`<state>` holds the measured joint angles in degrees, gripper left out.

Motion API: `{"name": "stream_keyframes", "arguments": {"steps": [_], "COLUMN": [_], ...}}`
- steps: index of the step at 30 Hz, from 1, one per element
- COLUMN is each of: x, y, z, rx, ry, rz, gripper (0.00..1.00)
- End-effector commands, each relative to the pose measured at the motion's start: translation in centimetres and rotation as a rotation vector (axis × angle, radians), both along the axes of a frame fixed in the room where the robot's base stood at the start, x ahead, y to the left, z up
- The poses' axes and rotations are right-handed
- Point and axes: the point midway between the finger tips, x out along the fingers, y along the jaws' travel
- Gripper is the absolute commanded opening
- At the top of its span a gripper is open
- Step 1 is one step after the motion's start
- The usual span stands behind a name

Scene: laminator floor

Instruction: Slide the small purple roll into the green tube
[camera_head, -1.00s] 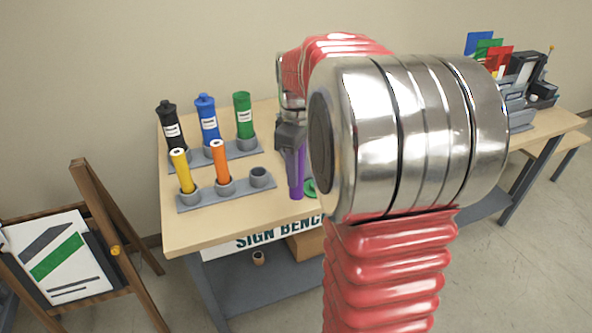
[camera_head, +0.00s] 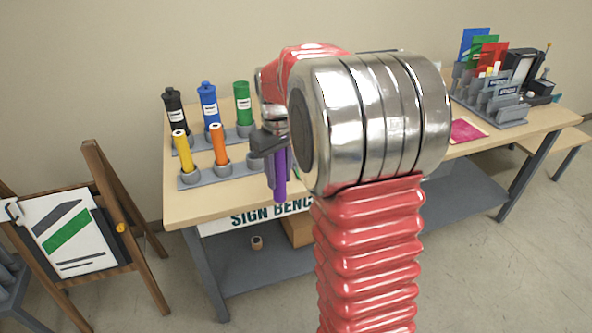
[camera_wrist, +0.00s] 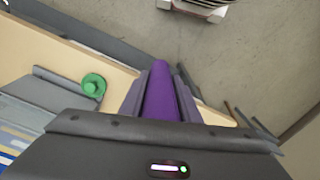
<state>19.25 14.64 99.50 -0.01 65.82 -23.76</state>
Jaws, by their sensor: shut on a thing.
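My gripper (camera_head: 274,160) is shut on the small purple roll (camera_head: 280,181), which hangs roughly upright, its lower end near the bench's front edge in the picture. In the wrist view the purple roll (camera_wrist: 160,97) lies between the two fingers. The green tube (camera_head: 242,101) stands upright in the rear grey rack, right of the blue tube, with no cap on it. It is behind and left of my gripper, apart from the roll. A green cap (camera_wrist: 93,85) lies on the bench in the wrist view; my gripper and arm mostly hide it in the head view.
Capped black (camera_head: 174,112) and blue tubes (camera_head: 209,104) share the rear rack. Yellow (camera_head: 182,152) and orange rolls (camera_head: 219,145) stand in the front rack (camera_head: 205,180); its right socket is partly hidden by my gripper. An easel (camera_head: 100,200) stands at left.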

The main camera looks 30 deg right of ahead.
Motion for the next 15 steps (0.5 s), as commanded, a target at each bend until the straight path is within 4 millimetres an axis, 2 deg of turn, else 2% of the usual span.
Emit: {"name": "stream_keyframes", "arguments": {"steps": [6, 12, 15], "x": [3.7, 5.2, 5.5], "y": [6.9, 13.6, 15.8], "z": [-4.4, -8.0, -9.1], "rx": [0.001, 0.001, 0.0], "ry": [0.005, 0.003, 0.002], "rz": [-0.106, -0.105, -0.09], "gripper": [0.02, 0.02, 0.02]}}
